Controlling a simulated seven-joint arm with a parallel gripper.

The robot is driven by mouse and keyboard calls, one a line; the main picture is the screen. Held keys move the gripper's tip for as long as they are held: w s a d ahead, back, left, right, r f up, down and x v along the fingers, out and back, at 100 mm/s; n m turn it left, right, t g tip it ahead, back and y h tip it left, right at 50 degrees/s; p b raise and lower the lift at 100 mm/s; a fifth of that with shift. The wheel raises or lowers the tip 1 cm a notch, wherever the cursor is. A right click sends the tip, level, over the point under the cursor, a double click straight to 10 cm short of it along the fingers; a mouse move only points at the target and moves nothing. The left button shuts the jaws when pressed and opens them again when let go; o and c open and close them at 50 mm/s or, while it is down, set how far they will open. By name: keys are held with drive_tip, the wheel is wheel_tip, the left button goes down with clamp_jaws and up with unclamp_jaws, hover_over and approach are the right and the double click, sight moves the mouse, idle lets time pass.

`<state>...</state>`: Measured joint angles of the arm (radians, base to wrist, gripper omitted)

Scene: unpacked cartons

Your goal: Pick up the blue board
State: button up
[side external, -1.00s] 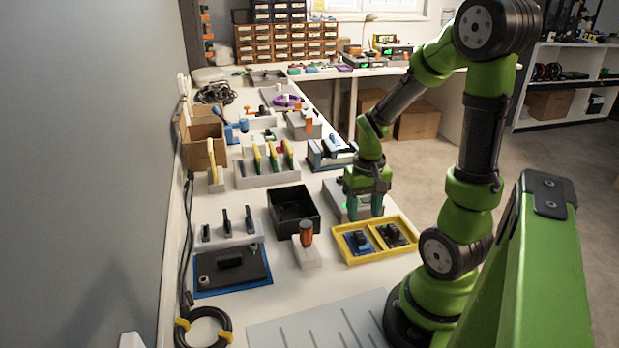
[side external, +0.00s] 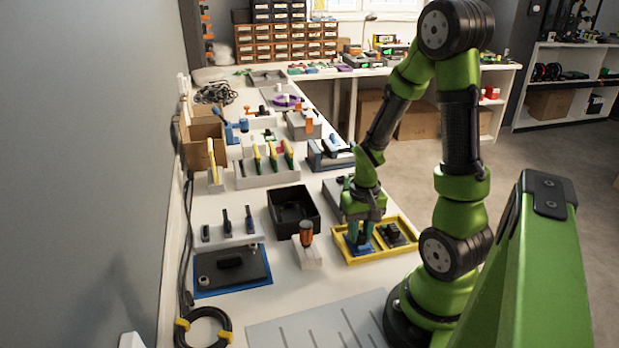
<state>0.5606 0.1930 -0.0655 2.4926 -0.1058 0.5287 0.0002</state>
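The blue board (side external: 372,247) lies in the left part of a yellow tray (side external: 349,261). A dark part sits on top of the board. A darker board (side external: 396,236) lies in the right part of the same tray. My gripper (side external: 360,238) points down over the blue board, with its teal fingertips at the level of the dark part. The two fingers stand a little apart. They partly hide the board, and I cannot tell whether they touch the part between them.
A black bin (side external: 279,222) and a grey block with an orange-brown handle (side external: 309,258) stand left of the tray. A grey box (side external: 332,191) is close behind my gripper. A grooved grey plate (side external: 322,322) lies in front.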

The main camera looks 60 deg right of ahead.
sight(360, 234)
clamp_jaws()
drive_tip(key=shift+r, duration=0.1)
wheel_tip(360, 234, up, 10)
idle(0.5)
